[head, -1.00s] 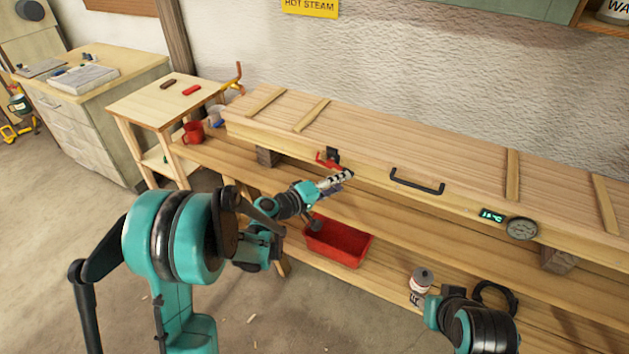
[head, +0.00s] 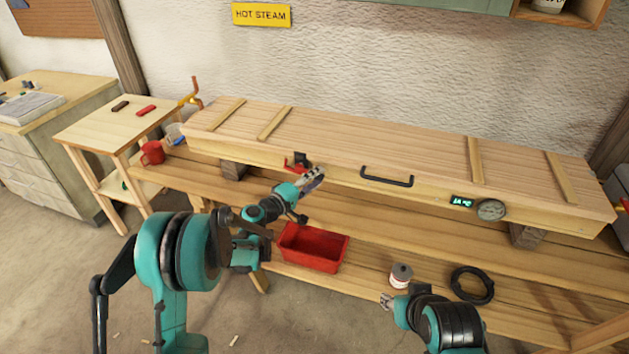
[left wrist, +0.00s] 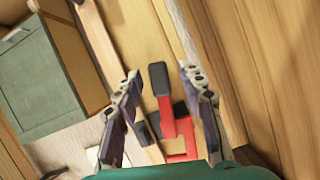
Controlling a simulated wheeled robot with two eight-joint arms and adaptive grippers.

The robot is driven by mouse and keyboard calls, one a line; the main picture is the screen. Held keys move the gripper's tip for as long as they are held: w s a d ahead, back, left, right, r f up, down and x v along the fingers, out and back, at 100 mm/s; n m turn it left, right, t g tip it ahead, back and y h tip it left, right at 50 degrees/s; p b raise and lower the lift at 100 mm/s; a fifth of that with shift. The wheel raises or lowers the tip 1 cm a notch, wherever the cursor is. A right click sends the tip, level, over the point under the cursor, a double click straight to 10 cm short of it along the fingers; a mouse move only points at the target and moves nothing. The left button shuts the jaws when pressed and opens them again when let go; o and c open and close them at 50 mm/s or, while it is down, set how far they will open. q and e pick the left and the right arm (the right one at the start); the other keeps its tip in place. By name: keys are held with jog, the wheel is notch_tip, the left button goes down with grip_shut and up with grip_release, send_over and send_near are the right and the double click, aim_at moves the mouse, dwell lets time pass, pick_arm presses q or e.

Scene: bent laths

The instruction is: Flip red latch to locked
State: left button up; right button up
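The red latch (head: 295,166) with a black part is on the front of the long wooden steam box (head: 344,174), left of the black handle (head: 386,177). In the left wrist view the red latch lever (left wrist: 166,114) has a black grip end and lies between the two fingers. My left gripper (head: 314,174) is just right of the latch in the head view. In the left wrist view the left gripper (left wrist: 158,95) is open, fingers apart on either side of the lever. My right gripper (head: 387,301) is small and low over the bench front; its fingers are unclear.
A red bin (head: 312,248), a white can (head: 401,276) and a black coil (head: 472,285) are on the lower bench. A red mug (head: 152,152) stands at the left. A temperature display (head: 461,202) and dial gauge (head: 491,209) are on the box front.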

pick_arm(q)
jog(key=shift+c, duration=0.3)
grip_shut()
